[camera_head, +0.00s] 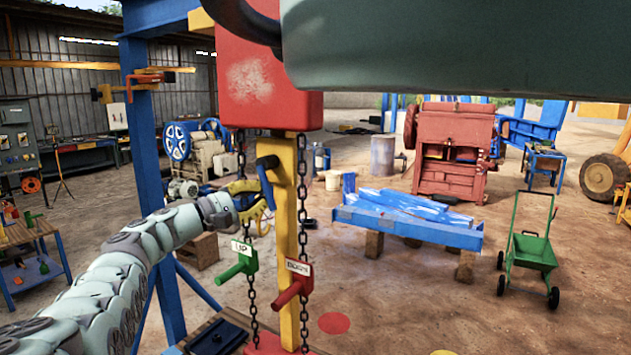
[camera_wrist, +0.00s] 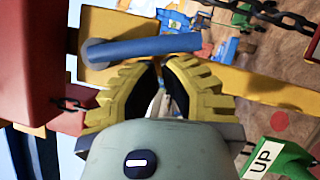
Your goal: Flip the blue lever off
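The blue lever (camera_head: 267,185) is mounted near the top of the yellow post (camera_head: 287,210), below the red box, and its handle hangs downward at a slant. In the wrist view the blue lever (camera_wrist: 145,48) crosses just above my fingertips. My gripper (camera_head: 250,195) has yellow ribbed fingers and is beside the lever's left side in the head view. In the wrist view my gripper (camera_wrist: 160,64) has its tips almost together, with a thin gap and nothing gripped. I cannot tell whether a finger touches the lever.
A green UP handle (camera_head: 240,262) and a red DOWN handle (camera_head: 294,288) stick out below the lever. Chains (camera_head: 302,220) hang on both sides of the post. The red box (camera_head: 265,85) is above. A blue column (camera_head: 145,150) stands at the left.

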